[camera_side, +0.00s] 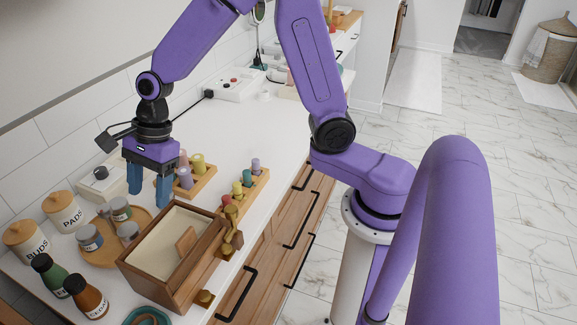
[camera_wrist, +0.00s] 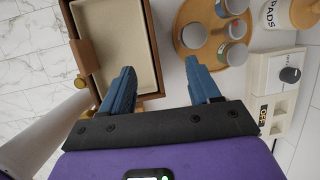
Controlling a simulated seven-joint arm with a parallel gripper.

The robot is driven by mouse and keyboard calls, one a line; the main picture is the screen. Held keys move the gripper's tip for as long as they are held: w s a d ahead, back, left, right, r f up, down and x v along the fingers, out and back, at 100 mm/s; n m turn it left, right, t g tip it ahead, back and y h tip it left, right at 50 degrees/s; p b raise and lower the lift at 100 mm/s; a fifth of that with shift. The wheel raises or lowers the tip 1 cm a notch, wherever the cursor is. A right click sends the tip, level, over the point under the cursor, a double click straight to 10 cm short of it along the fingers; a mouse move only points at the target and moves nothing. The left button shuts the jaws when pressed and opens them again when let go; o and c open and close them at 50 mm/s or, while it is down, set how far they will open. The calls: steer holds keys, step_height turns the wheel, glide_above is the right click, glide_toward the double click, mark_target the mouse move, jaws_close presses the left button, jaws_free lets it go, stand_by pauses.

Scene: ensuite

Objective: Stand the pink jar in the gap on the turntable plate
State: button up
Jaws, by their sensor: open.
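My gripper (camera_side: 149,187) is open, fingers pointing down, above the counter between the turntable plate and the wooden candle stands. In the wrist view its fingers (camera_wrist: 160,72) are apart with nothing between them. The round wooden turntable plate (camera_side: 98,258) stands left of the wooden box; it also shows at the top of the wrist view (camera_wrist: 205,14). Several grey- and green-toned jars (camera_side: 89,238) stand on it, with bare wood between some of them. I cannot pick out a pink jar for certain; a small pinkish cylinder (camera_side: 183,157) shows partly hidden behind my gripper.
An open wooden box (camera_side: 150,275) stands close to the plate. Canisters (camera_side: 63,212) and bottles (camera_side: 86,297) stand at left. Candle stands (camera_side: 250,190) are to the right. A white device with a dial (camera_wrist: 275,75) is near the plate. The counter farther back is mostly clear.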

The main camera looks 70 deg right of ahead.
steer(key=s+d+r+n+h, duration=0.1)
steer(key=s+d+n, duration=0.3)
steer(key=s+n, duration=0.4)
steer(key=s+d+r+n+h, duration=0.1)
steer(key=s+d+n, duration=0.3)
steer(key=s+n, duration=0.5)
steer(key=s+d+r+n+g+h, duration=0.1)
steer(key=s+d+n, duration=0.4)
steer(key=n, duration=0.8)
steer(key=s, duration=0.3)
steer(key=shift+s, duration=0.3)
